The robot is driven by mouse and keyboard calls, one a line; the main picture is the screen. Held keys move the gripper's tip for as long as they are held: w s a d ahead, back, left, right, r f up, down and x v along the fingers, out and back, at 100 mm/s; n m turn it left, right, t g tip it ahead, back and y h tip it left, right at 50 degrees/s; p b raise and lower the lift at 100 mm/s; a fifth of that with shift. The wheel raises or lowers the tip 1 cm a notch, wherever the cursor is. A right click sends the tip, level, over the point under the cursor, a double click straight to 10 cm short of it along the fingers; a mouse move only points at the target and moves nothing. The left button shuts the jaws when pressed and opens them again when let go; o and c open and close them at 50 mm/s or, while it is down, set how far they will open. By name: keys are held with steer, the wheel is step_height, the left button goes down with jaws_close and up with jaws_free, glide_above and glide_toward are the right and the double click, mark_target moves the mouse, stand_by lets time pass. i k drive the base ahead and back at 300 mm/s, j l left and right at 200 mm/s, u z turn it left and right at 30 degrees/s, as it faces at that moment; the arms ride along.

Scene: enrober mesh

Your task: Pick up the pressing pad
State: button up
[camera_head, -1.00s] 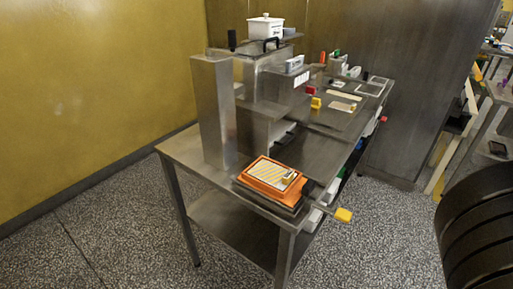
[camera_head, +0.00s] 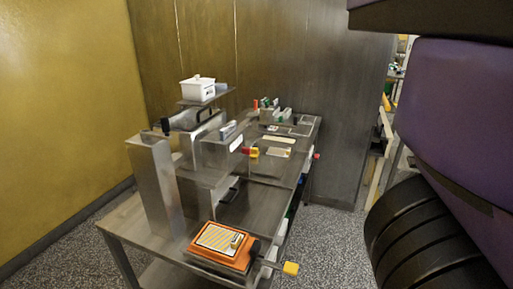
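I cannot surely tell which object is the pressing pad. A small pale block with a grip (camera_head: 237,240) lies on an orange-framed panel with light stripes (camera_head: 214,237), and it may be the pad. The panel rests on a dark base at the near end of the steel table (camera_head: 120,222). My gripper is not in view. Only purple and black ribbed parts of my arm show at the right, apart from the table.
A steel machine with a tall front column (camera_head: 155,185) stands on the table's left side. A white lidded box (camera_head: 198,88) sits on its upper shelf. A yellow knob (camera_head: 290,268) sticks out at the near right corner. Small items crowd the far end. Speckled floor (camera_head: 335,240) is free right of the table.

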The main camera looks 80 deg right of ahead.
mark_target(255, 152)
steer(key=z, duration=1.9)
